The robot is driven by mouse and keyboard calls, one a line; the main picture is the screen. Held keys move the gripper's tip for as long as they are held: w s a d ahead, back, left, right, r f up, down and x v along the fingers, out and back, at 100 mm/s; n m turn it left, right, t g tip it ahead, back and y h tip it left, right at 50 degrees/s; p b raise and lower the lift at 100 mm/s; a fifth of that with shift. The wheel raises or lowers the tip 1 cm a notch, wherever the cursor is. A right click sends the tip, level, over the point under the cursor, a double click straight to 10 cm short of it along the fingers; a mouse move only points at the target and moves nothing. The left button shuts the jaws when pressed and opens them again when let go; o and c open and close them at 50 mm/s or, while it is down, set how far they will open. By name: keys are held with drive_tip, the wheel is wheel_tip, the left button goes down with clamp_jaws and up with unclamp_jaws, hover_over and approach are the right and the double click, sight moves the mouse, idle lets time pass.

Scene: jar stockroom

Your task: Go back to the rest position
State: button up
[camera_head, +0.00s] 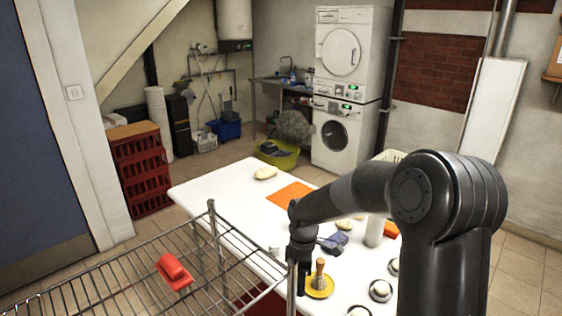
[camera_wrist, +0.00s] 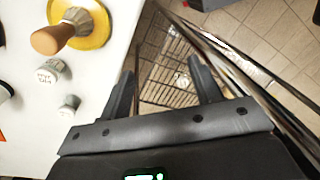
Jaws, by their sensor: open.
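My gripper (camera_head: 302,268) is at the front-left edge of the white table (camera_head: 215,190), above the wire rack's side. In the wrist view my gripper (camera_wrist: 163,88) has its two dark fingers spread apart, with nothing between them. Below the fingers are wire rack bars and the floor. My arm reaches in from the right of the head view. No other object is named by the task.
A wire rack (camera_head: 130,281) with a red object (camera_head: 173,271) on it stands at the lower left. A wooden-handled brush (camera_head: 319,275) on a yellow dish (camera_head: 322,288) stands near my gripper. Small labelled weights (camera_wrist: 48,72) are beside it. A red crate stack (camera_head: 141,170) stands left.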

drive_tip(key=s+d+r+m+t+h, duration=0.1)
drive_tip(key=s+d+r+m+t, duration=0.1)
drive_tip(key=s+d+r+m, duration=0.4)
drive_tip(key=s+d+r+m+t+h, duration=0.1)
drive_tip(key=s+d+r+m, duration=0.15)
drive_tip(key=r, duration=0.55)
drive_tip(key=s+r+m+t+y, duration=0.1)
drive_tip(key=s+r+m+t, duration=0.1)
drive_tip(key=s, duration=0.6)
drive_tip(key=s+d+r+m+t, duration=0.1)
drive_tip(key=s+r+m+t, duration=0.1)
drive_tip(key=s+r+m, duration=0.2)
drive_tip(key=s+m, duration=0.2)
drive_tip(key=s, duration=0.2)
drive_tip(key=shift+r+y, duration=0.25)
drive_tip(key=shift+y, duration=0.15)
